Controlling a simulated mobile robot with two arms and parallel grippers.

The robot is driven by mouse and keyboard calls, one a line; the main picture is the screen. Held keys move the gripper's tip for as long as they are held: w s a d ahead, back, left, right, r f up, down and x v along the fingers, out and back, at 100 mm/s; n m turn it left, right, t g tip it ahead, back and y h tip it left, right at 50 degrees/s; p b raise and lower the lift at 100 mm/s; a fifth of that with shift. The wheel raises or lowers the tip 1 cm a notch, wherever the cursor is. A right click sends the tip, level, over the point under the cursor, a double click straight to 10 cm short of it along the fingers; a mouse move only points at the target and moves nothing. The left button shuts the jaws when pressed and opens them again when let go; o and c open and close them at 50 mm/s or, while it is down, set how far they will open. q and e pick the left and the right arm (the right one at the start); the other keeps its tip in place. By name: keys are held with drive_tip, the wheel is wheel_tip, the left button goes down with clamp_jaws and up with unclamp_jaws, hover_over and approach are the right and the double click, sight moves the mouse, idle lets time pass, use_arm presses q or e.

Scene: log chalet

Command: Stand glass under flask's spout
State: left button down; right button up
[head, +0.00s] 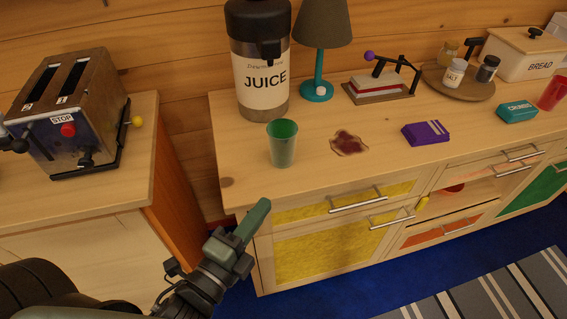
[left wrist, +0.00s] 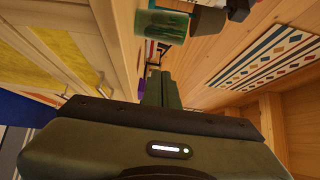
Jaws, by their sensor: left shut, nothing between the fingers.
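The flask (head: 262,85), labelled JUICE, stands near the back of the counter. Its black spout (head: 270,50) points forward. A green glass (head: 283,146) stands upright on the counter in front of the flask, slightly to the right and apart from its base. In the left wrist view the glass (left wrist: 160,25) shows at the top, beyond the fingers. My left gripper (head: 262,206) is shut and empty, in front of the counter's front edge, below and left of the glass. Its fingers (left wrist: 162,88) touch nothing in the left wrist view. My right gripper is not in view.
A dark red spill (head: 348,143) lies right of the glass, then a purple packet (head: 426,132). A teal lamp (head: 318,88) and a lever press (head: 380,85) stand behind. A toaster (head: 72,110) sits on the left cabinet, with a gap between the cabinets.

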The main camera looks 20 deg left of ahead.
use_arm(q)
drive_tip(key=p, duration=0.2)
approach(289, 152)
drive_tip(key=w+d, duration=0.3)
drive_tip(key=shift+r, duration=0.1)
drive_tip(key=shift+w+a+p, duration=0.45)
drive_tip(key=shift+w+a, duration=0.2)
drive_tip(key=shift+w, duration=0.25)
drive_tip(key=shift+w+a, duration=0.35)
drive_tip(key=shift+w, duration=0.05)
drive_tip(key=w+a, duration=0.1)
drive_tip(key=w, duration=0.1)
drive_tip(key=w+a+p, duration=0.1)
drive_tip(key=w+a, duration=0.1)
drive_tip(key=w, duration=0.1)
drive_tip(key=w+a, duration=0.2)
drive_tip(key=w, duration=0.1)
drive_tip(key=shift+a+p, duration=0.2)
drive_tip(key=shift+p, duration=0.2)
drive_tip(key=shift+w+a, duration=0.25)
drive_tip(key=shift+w, duration=0.1)
